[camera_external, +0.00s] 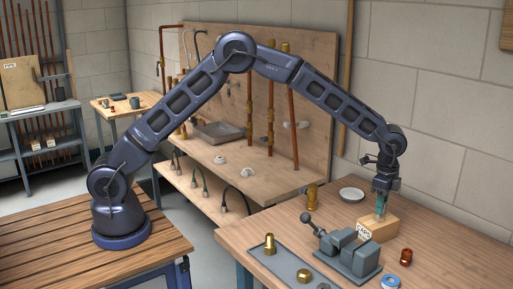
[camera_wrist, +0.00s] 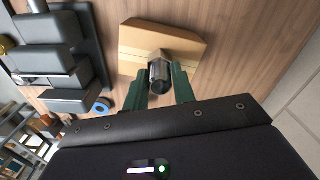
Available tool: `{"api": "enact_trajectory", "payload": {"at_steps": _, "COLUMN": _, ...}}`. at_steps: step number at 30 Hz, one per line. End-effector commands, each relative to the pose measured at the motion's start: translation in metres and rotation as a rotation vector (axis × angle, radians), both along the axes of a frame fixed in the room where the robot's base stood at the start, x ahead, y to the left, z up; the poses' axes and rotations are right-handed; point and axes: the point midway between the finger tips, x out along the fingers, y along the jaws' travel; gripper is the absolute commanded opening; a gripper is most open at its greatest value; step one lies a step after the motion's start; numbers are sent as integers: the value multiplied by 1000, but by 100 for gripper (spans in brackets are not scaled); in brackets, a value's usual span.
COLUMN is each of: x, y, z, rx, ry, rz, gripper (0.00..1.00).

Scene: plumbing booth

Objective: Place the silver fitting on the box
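The silver fitting (camera_wrist: 160,72) is between the two green fingers of my gripper (camera_wrist: 160,84) in the wrist view. The fingers appear to touch its sides. The box (camera_wrist: 185,44) is a tan block right under the fitting. In the external view the box (camera_external: 382,229) stands on the right workbench with a label on its front. My gripper (camera_external: 385,187) points down over the box, and the fitting (camera_external: 380,207) hangs upright below the fingers. Its lower end is at or just above the box top; I cannot tell whether it touches.
A grey vise (camera_external: 352,257) stands close in front of the box. A round dish (camera_external: 351,194) and a brass fitting (camera_external: 312,197) lie behind. A copper fitting (camera_external: 406,257) and blue tape roll (camera_external: 390,282) are at the front right. A tray (camera_external: 285,265) holds brass pieces.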

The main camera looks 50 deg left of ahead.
Motion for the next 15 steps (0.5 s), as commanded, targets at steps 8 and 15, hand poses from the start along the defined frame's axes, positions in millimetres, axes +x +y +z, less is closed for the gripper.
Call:
{"api": "enact_trajectory", "payload": {"at_steps": 8, "x": 0, "y": 0, "z": 0, "rx": 0, "ry": 0, "rz": 0, "gripper": 44}}
{"api": "enact_trajectory", "payload": {"at_steps": 15, "x": 0, "y": 0, "z": 9, "rx": 0, "ry": 0, "rz": 0, "gripper": 44}}
